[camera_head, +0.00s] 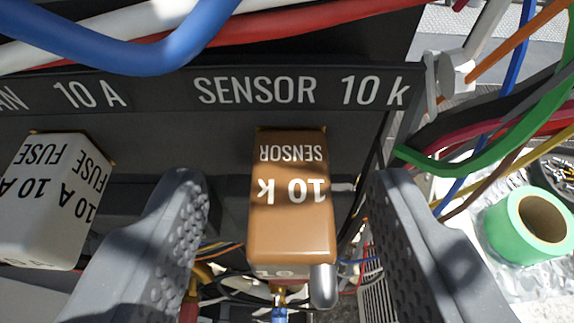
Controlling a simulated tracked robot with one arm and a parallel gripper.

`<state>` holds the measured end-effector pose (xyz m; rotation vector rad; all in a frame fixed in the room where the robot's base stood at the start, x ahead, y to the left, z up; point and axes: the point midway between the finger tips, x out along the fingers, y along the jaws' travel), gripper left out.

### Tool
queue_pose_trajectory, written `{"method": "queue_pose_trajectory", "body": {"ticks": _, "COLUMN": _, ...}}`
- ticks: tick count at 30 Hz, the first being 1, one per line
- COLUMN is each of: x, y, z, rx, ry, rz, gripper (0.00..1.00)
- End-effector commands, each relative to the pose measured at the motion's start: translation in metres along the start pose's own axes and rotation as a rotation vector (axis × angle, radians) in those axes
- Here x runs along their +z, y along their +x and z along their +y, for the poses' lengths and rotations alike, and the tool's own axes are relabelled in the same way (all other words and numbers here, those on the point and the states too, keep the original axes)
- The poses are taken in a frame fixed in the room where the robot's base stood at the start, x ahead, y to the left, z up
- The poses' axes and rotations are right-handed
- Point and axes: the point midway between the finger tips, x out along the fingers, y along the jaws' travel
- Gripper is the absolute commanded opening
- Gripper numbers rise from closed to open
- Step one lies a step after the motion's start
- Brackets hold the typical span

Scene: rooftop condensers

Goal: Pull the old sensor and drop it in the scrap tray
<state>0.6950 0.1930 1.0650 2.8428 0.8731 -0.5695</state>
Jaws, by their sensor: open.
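The sensor (291,215) is a brown block with upside-down white lettering reading SENSOR and 10 k. It sits against the black panel (225,125) under the label SENSOR 10 k. My gripper (285,205) is open, with one grey ridged finger on each side of the sensor. Gaps show between both fingers and the sensor, so neither appears to touch it. A metal pin-like part (323,287) shows below its lower right corner. I see no scrap tray that I can identify for sure.
A white 10 A fuse block (48,195) is left of my left finger. A blue cable (150,58) and red and white cables cross above the panel. Green, orange and other wires (500,135) run at the right. A green tape roll (528,228) lies at the right.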

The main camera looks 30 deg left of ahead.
Motion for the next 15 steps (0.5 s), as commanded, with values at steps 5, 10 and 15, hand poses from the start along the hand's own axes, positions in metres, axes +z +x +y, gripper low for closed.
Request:
{"method": "queue_pose_trajectory", "body": {"ticks": 5, "x": -0.0005, "y": 0.0042, "z": -0.0002, "rx": 0.000, "ry": -0.001, "rz": 0.001, "gripper": 0.47}}
{"method": "queue_pose_trajectory", "body": {"ticks": 10, "x": -0.0007, "y": 0.0042, "z": 0.0000, "rx": 0.001, "ry": -0.001, "rz": 0.001, "gripper": 0.47}}
{"method": "queue_pose_trajectory", "body": {"ticks": 15, "x": -0.0008, "y": 0.0042, "z": 0.0000, "rx": 0.001, "ry": -0.001, "rz": 0.001, "gripper": 0.14}}
